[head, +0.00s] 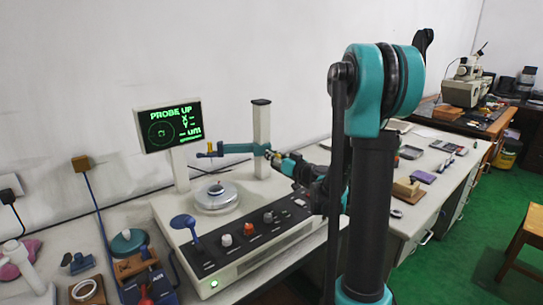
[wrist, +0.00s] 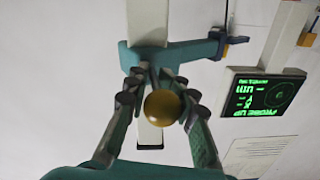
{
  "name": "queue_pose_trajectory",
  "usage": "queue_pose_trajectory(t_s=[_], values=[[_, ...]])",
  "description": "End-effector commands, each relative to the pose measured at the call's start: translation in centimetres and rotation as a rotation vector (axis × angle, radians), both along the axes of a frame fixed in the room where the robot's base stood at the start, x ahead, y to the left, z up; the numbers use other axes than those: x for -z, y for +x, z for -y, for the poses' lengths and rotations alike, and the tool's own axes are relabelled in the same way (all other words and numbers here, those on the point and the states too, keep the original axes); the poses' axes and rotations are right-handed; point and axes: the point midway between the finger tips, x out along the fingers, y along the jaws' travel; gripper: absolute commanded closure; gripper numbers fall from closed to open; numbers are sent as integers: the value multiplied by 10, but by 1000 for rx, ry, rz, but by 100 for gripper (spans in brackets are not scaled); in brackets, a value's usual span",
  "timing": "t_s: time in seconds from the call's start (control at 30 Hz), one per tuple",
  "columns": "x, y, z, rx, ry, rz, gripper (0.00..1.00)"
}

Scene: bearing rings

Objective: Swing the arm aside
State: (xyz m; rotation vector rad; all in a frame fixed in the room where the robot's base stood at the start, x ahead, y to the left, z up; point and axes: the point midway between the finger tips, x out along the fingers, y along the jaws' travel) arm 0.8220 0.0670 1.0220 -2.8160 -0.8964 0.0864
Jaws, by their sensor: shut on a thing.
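The measuring machine's teal swing arm (head: 235,148) reaches left from its pale column (head: 261,122), with the probe (head: 211,150) at its far end, above and near the round silver table (head: 217,197). In the wrist view, the teal arm (wrist: 188,53) crosses in front of the column (wrist: 147,22). A brass ball knob (wrist: 165,106) sits between the fingers of my gripper (wrist: 158,88), which is shut on it. In the head view my gripper (head: 274,158) is at the column end of the arm, and the knob is mostly hidden.
A display (head: 168,127) reading "PROBE UP" stands behind the machine's left side. The blue lever (head: 185,225) and control knobs (head: 226,240) are at the front. Small parts and tools lie on the bench at left. A wooden stool (head: 525,240) stands far right.

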Motion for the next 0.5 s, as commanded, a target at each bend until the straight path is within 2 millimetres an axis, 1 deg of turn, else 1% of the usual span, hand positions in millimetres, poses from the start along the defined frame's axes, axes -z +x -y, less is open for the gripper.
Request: queue_pose_trajectory(t_s=[0.03,0.17,0.2,0.37,0.5], values=[[-1,-2,-7,-20,3,0,100],[-1,-1,-7,-20,3,0,100],[-1,-1,-7,-20,3,0,74],[-1,-1,-6,-16,2,0,55],[0,-1,-4,-12,2,1,55]])
